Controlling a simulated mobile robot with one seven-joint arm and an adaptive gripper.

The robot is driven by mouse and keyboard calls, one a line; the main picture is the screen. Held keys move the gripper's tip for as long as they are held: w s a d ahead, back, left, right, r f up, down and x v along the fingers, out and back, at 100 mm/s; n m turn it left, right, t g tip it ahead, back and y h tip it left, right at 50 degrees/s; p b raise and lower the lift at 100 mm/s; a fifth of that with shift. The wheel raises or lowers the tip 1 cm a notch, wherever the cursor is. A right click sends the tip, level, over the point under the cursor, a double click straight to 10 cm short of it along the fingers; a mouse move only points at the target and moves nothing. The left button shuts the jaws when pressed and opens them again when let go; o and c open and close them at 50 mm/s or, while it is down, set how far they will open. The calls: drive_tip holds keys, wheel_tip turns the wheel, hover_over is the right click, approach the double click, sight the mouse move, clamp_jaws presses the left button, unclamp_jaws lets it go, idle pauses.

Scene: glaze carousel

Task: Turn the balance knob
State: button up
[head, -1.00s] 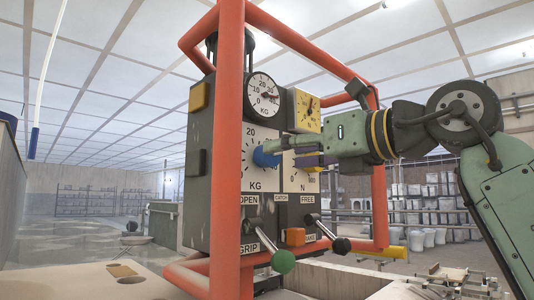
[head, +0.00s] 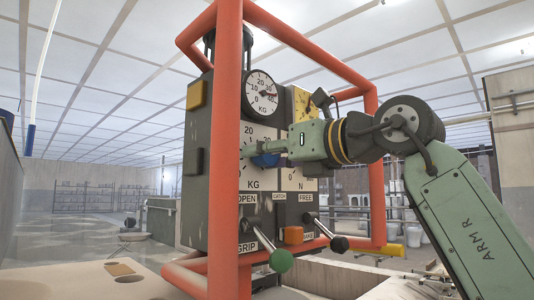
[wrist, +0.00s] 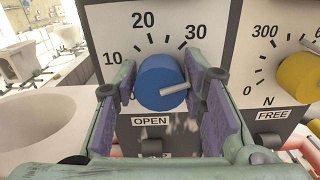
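The balance knob appears to be the blue round knob (wrist: 158,85) on the white KG dial (wrist: 125,20), marked 10, 20 and 30. A pale pin on the knob points right and slightly up. In the head view the blue knob (head: 266,160) is partly covered by my gripper (head: 263,148), which reaches in from the right. In the wrist view my gripper (wrist: 168,98) is open, with one purple-padded finger on each side of the knob. A gap shows between the knob and the right pad; the left pad is very close to the knob.
A yellow knob (wrist: 302,78) on the N dial sits just right of my right finger. An orange tube frame (head: 229,130) surrounds the panel. Levers with a green ball (head: 281,260) and a black ball (head: 339,244) stick out below. A round KG gauge (head: 261,93) is above.

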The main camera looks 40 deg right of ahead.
drive_tip(key=c, duration=0.7)
drive_tip(key=shift+n+p, duration=0.3)
drive_tip(key=shift+n, duration=0.1)
drive_tip(key=shift+r+n+p, duration=0.1)
drive_tip(key=shift+n+p, duration=0.5)
drive_tip(key=shift+n, duration=0.3)
drive_tip(key=shift+n+p, duration=0.75)
drive_tip(key=shift+n, duration=0.85)
drive_tip(key=o, duration=1.2)
